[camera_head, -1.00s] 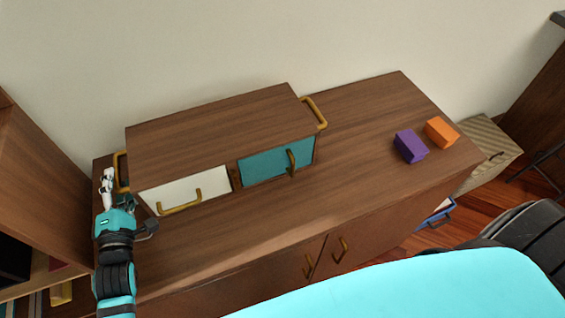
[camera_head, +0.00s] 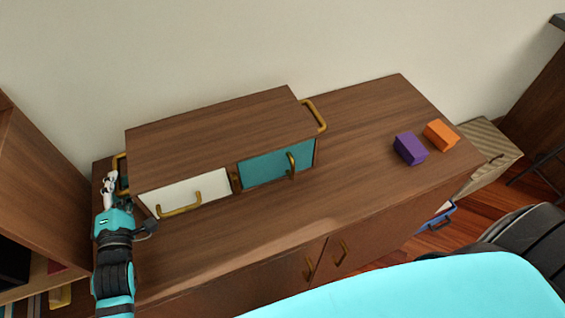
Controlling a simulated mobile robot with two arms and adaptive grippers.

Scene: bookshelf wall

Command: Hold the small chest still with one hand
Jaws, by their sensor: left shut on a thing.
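The small chest (camera_head: 215,133) is a brown wooden box standing on a sideboard. Its front has a white drawer (camera_head: 165,190) with a brass handle at left and a teal front (camera_head: 265,168) with a brass handle at right. A brass side handle (camera_head: 315,116) shows on its right end, and another (camera_head: 120,172) on its left end. My left gripper (camera_head: 116,190) is at the chest's left end, by the left side handle, and is shut on it; the fingertips are partly hidden. My right gripper is not in view.
A purple block (camera_head: 409,149) and an orange block (camera_head: 440,135) lie on the right of the brown sideboard (camera_head: 350,185). The sideboard top in front of the chest is clear. A shelf (camera_head: 40,185) stands close at left. A striped box (camera_head: 485,155) stands beyond the right end.

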